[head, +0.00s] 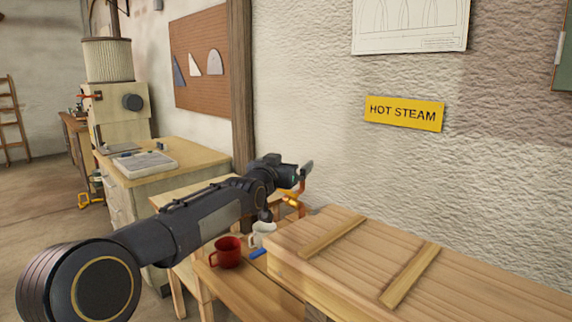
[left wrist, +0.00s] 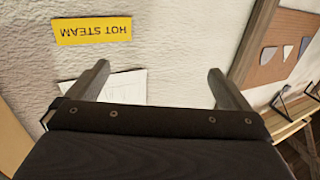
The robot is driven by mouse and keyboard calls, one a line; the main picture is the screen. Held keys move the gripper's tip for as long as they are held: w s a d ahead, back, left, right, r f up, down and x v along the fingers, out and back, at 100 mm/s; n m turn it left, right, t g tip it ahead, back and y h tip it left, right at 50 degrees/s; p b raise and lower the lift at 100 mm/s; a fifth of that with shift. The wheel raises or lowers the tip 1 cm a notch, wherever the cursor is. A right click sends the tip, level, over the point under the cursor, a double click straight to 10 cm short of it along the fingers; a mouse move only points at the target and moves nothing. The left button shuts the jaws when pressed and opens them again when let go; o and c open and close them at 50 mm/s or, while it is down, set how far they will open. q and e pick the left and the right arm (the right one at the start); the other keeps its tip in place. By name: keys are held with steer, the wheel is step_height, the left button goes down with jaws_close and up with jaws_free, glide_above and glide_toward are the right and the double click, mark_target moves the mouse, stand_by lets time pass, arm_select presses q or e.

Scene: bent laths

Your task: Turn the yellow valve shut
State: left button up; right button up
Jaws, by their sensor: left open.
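The yellow valve (head: 291,199) shows in the head view as a small yellow-orange part on a copper-coloured pipe, at the far left end of the wooden box. My left gripper (head: 304,173) is just above it and hides part of the pipe; whether they touch I cannot tell. In the left wrist view the two fingers of the left gripper (left wrist: 161,82) stand wide apart with nothing between them. The valve does not show in that view. My right gripper is in neither view.
The long wooden box (head: 365,255) with two battens fills the lower right. A red mug (head: 226,252), a white item (head: 262,234) and a blue item (head: 258,253) lie near its left end. A yellow HOT STEAM sign (head: 403,113) is on the wall behind.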

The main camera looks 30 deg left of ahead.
arm_select(q)
steer(key=s+d+r+p, duration=0.3)
steer(key=s+p, duration=0.2)
steer(key=s, duration=0.1)
steer(key=shift+s+d, duration=0.15)
steer(key=shift+d, duration=0.25)
steer(key=shift+r, duration=0.1)
